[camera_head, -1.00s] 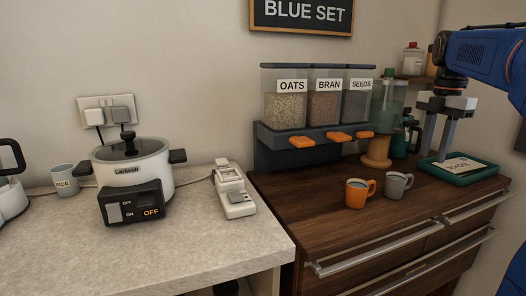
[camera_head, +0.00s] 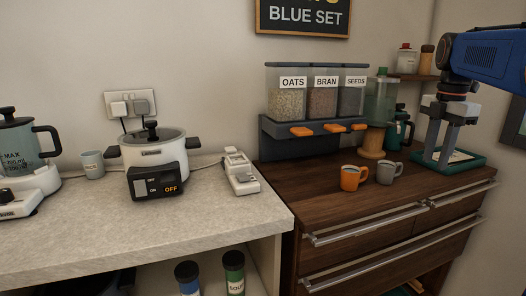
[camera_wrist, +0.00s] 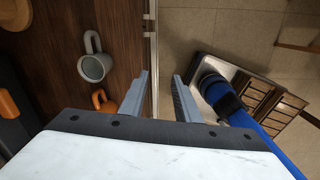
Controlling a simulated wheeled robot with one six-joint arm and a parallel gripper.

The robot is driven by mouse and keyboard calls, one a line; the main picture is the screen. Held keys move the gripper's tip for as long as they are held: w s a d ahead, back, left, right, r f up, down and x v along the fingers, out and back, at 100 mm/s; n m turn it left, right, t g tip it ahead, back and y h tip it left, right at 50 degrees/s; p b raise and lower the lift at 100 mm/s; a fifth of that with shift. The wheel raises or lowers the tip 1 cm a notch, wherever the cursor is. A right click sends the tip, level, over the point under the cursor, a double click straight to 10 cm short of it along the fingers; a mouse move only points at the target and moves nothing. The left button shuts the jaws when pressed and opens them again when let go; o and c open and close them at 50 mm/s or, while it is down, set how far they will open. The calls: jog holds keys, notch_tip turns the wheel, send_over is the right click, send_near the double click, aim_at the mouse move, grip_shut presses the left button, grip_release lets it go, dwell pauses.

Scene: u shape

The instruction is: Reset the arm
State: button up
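My gripper (camera_head: 441,140) hangs from my blue arm at the right of the head view, pointing down in front of the green tray (camera_head: 467,161). In the wrist view my gripper (camera_wrist: 160,92) has its two grey fingers apart, with nothing between them. The fingers show over the edge of the wooden counter, with the floor below. A grey mug (camera_head: 389,172) and an orange mug (camera_head: 354,177) stand on the wooden counter to the left of the gripper. The grey mug also shows in the wrist view (camera_wrist: 95,66).
The wooden drawer unit (camera_head: 330,212) carries a dispenser (camera_head: 316,95) labelled OATS, BRAN and SEEDS. On the pale counter (camera_head: 90,225) stand a cooker (camera_head: 153,156), a cup (camera_head: 93,164) and a kettle (camera_head: 20,145). Two bottles (camera_head: 234,272) stand on the shelf below.

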jog(key=s+a+f+m+t, duration=0.2)
jog(key=s+a+f+m, duration=0.6)
jog(key=s+f+m, duration=0.2)
jog(key=s+a+f+m+t, duration=0.2)
jog(key=s+a+f+m, duration=0.6)
jog(key=s+f, duration=0.5)
jog(key=shift+s+f+m, duration=0.3)
jog(key=shift+f+m, duration=0.3)
jog(key=shift+m, duration=0.5)
jog(key=shift+a, duration=0.1)
